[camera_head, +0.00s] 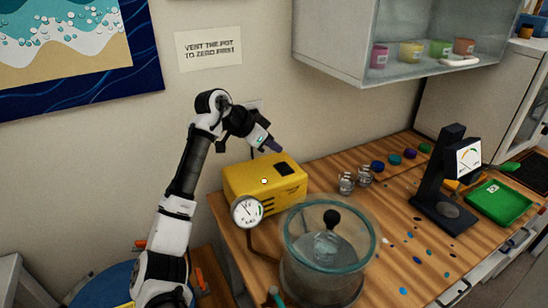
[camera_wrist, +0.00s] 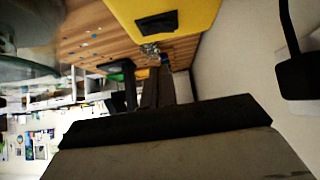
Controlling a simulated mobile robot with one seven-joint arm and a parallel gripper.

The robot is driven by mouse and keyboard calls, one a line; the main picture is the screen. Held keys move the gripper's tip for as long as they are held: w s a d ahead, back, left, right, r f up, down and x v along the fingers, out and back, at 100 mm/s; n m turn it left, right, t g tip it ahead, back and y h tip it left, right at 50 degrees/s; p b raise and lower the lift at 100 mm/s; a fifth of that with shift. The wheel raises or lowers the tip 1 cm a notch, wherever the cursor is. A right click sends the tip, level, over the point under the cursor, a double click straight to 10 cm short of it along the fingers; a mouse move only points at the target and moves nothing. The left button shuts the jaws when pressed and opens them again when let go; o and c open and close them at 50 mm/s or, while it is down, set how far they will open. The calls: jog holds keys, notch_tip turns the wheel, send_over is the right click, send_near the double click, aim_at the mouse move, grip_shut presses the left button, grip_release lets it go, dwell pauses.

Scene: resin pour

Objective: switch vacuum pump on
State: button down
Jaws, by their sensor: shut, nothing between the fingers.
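The yellow vacuum pump (camera_head: 240,182) stands on the wooden bench against the wall in the head view. A black switch (camera_head: 284,169) sits on its top face, and a small pale dot shows near the top's front edge. The switch's on or off state cannot be read. My gripper (camera_head: 272,146) is shut and empty, above the pump's back edge and apart from the switch in the picture. In the wrist view the pump (camera_wrist: 190,14) and its black switch (camera_wrist: 157,24) show at the top, beyond the dark gripper parts.
A round gauge (camera_head: 247,211) stands in front of the pump. A glass-lidded pot (camera_head: 328,262) is right of it. Small jars (camera_head: 346,183), a black stand (camera_head: 450,180) and a green tray (camera_head: 500,203) are farther right. A wall cabinet (camera_head: 330,45) hangs above the bench.

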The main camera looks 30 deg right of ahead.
jog(key=b+v, duration=0.2)
jog(key=v, duration=0.5)
jog(key=shift+s+a, duration=0.2)
jog(key=shift+s, duration=0.2)
jog(key=shift+r, duration=0.15)
